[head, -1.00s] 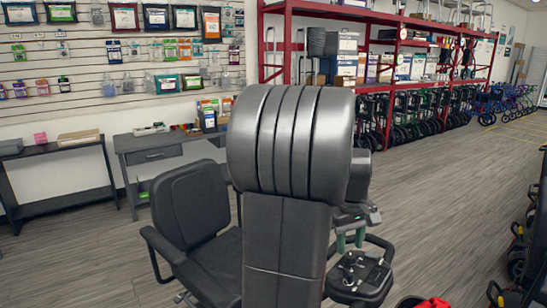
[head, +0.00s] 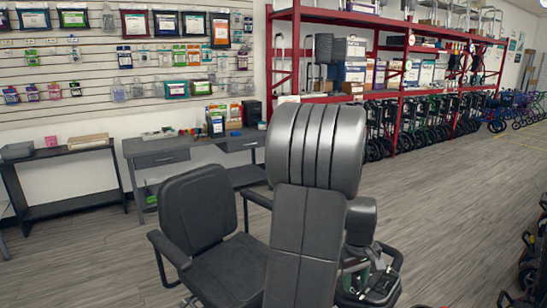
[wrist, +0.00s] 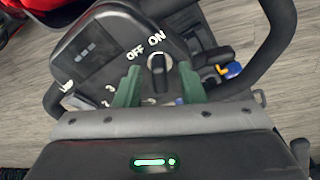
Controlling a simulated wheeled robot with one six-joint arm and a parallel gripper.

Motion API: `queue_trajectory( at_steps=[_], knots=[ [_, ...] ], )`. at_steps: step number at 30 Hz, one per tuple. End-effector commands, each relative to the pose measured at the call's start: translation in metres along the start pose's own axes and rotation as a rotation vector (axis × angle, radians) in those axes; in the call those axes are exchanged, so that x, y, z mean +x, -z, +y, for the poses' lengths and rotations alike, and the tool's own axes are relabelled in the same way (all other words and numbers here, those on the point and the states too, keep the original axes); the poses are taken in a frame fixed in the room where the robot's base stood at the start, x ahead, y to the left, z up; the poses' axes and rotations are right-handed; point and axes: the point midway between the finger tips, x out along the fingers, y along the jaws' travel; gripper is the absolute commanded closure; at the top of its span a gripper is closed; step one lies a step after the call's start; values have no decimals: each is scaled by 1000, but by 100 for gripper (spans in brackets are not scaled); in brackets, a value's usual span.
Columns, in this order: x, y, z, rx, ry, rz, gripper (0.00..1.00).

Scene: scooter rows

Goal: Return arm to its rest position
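My gripper (wrist: 159,88) shows in the wrist view as two green fingers standing apart, with nothing held between them. Beyond them is a scooter's black control panel (wrist: 90,50) with OFF and ON labels and a round switch (wrist: 158,65). The switch's white mark points roughly up towards ON. The switch appears between the fingertips; whether they touch it I cannot tell. In the head view my grey and black arm fills the centre and hides most of the gripper and part of the tiller.
A black scooter seat (head: 195,210) with armrests stands left of my arm. Open floor (head: 450,190) lies to the right. A looped handlebar (wrist: 275,45) surrounds the panel.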

Motion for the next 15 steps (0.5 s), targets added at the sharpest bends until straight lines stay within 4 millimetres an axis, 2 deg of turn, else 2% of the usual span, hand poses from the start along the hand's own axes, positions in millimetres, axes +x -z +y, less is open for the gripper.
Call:
queue_trajectory(
  at_steps=[6,11,15],
  knots=[
    [-4,0,0,23,-4,1,64],
    [-29,1,1,22,-6,4,64],
    [-57,1,0,22,-6,4,64]
  ],
)
